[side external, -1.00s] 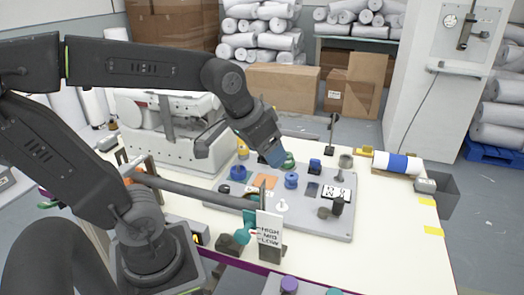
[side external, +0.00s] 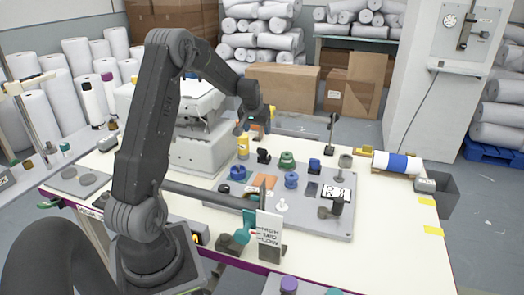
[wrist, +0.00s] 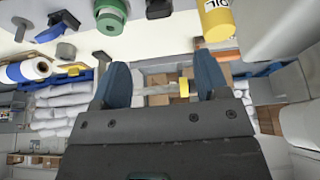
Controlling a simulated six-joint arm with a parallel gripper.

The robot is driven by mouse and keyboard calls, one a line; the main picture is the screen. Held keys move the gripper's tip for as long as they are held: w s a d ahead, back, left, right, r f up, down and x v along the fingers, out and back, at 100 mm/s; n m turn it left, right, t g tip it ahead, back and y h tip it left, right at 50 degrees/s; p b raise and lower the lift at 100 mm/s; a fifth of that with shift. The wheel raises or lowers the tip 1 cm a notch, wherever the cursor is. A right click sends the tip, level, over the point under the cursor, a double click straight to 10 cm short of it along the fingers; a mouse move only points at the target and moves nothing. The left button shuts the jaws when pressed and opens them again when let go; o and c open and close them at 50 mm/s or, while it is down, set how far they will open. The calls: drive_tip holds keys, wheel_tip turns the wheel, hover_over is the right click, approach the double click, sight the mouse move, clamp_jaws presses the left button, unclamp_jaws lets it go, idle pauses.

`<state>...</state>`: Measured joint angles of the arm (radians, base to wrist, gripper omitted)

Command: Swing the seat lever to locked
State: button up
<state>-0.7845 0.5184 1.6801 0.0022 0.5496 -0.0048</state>
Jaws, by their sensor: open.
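I cannot tell for sure which part is the seat lever. A teal lever-like part (side external: 243,233) sits beside a white lettered card (side external: 269,235) at the front of the table. My gripper (side external: 254,121) is raised behind the board, near the yellow bottle (side external: 243,147) and apart from both candidates. In the wrist view my gripper (wrist: 163,72) has its two blue fingers wide apart, with nothing held between them.
The board carries a green stepped part (side external: 287,160), blue knobs (side external: 291,180) and several dark fittings. A white machine (side external: 200,135) stands behind it at left. A white roll with a blue band (side external: 396,163) lies at right. The table's right front is mostly clear.

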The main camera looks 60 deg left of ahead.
sight(262, 149)
drive_tip(key=x, duration=1.3)
drive_tip(key=shift+c, duration=0.4)
drive_tip(key=shift+w, duration=0.1)
clamp_jaws()
